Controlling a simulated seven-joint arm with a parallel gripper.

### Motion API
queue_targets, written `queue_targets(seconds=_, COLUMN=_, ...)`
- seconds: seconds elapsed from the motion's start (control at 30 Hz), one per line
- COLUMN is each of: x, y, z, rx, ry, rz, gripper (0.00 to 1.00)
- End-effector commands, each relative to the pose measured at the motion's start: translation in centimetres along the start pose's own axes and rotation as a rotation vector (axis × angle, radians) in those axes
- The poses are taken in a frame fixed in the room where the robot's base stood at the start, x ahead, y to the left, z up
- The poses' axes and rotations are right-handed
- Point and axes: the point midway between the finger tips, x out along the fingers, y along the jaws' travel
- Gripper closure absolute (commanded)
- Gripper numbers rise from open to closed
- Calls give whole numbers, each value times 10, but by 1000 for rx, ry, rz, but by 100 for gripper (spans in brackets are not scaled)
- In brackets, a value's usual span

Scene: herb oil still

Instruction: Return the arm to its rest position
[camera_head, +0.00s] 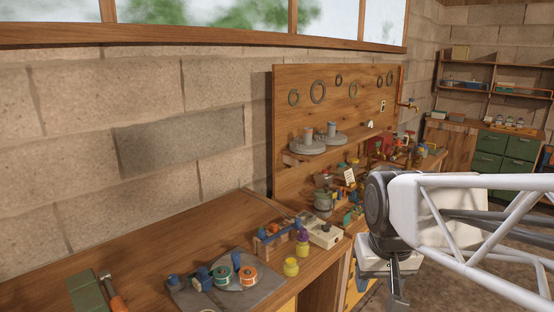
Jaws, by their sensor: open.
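My arm comes in from the right edge as a white tubular frame ending in a dark round joint. My gripper (393,290) hangs below that joint, pointing down, to the right of the workbench (221,235) and in front of its right part. Its jaws are open and I see nothing held between them. The lower tip of the gripper is small and dark, so its detail is hard to make out.
A grey mat (190,295) with spools, a yellow jar (291,267) and a white box (325,235) stand on the bench. A wooden pegboard (345,95) with rings rises behind. Green drawers (488,142) and shelves are far right. Floor shows below the arm.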

Motion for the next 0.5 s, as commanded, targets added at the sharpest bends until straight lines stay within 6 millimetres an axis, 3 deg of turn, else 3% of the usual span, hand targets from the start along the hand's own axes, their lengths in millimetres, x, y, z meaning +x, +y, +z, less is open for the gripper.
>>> queue_targets(seconds=0.2, x=5, y=5, z=48, rx=2, ry=21, rz=3, gripper=50)
queue_targets(seconds=0.5, x=11, y=8, z=80, rx=3, ry=35, rz=5, gripper=50)
